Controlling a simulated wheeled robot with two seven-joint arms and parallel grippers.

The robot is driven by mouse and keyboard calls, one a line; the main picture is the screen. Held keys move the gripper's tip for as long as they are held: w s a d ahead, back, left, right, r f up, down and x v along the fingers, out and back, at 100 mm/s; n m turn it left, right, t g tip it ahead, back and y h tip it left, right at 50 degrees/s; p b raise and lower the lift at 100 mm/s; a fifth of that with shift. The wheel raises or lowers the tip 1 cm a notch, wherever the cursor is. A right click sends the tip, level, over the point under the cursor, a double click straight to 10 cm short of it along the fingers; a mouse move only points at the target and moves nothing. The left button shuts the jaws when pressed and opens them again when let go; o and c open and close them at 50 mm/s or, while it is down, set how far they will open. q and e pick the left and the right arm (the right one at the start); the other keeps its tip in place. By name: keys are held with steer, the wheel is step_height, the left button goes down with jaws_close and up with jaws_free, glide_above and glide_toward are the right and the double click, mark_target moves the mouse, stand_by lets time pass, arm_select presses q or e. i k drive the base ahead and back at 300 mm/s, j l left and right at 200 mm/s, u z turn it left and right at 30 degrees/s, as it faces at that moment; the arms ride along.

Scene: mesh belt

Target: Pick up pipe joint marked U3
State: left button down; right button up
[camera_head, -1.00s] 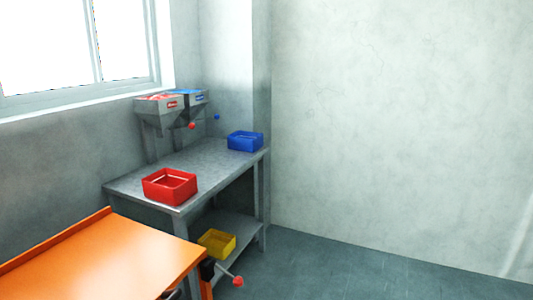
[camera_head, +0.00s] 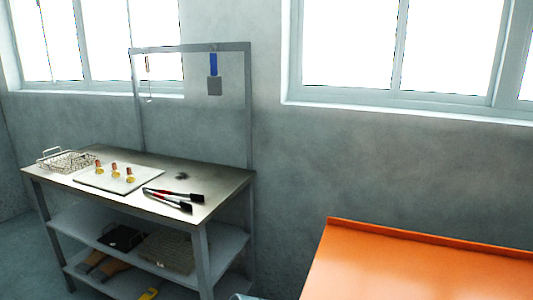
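Three small copper-and-brass pieces, which look like pipe joints, stand in a diagonal row on a white board (camera_head: 92,184) on a metal workbench (camera_head: 228,182). One is at the back left (camera_head: 98,168), one in the middle (camera_head: 114,171) and one at the front right (camera_head: 130,175). They are too small for me to read any marking, so I cannot tell which is U3. Neither of my grippers is in view.
A wire basket (camera_head: 66,161) sits at the bench's left end. Two pairs of tongs (camera_head: 172,200) lie at its front right. A frame (camera_head: 249,110) with hanging tools rises behind. Lower shelves hold several items. An orange table (camera_head: 400,270) is at right.

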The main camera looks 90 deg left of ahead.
mark_target(99, 169)
steer(key=u, duration=3.9)
steer(key=i+j+z, duration=0.1)
steer(key=z, duration=0.65)
steer(key=i+j+z, duration=0.4)
steer(key=j, duration=0.2)
steer(key=j+z, duration=0.15)
steer(key=j, duration=0.2)
steer(key=i+j+z, duration=0.2)
steer(key=j, duration=0.15)
steer(key=i+j, duration=0.1)
steer(key=j, duration=0.4)
steer(key=i+j, duration=0.15)
steer(key=j, duration=0.35)
steer(key=i+j+z, duration=0.1)
steer(key=j, duration=0.45)
steer(key=i+j, duration=0.1)
steer(key=j, duration=0.4)
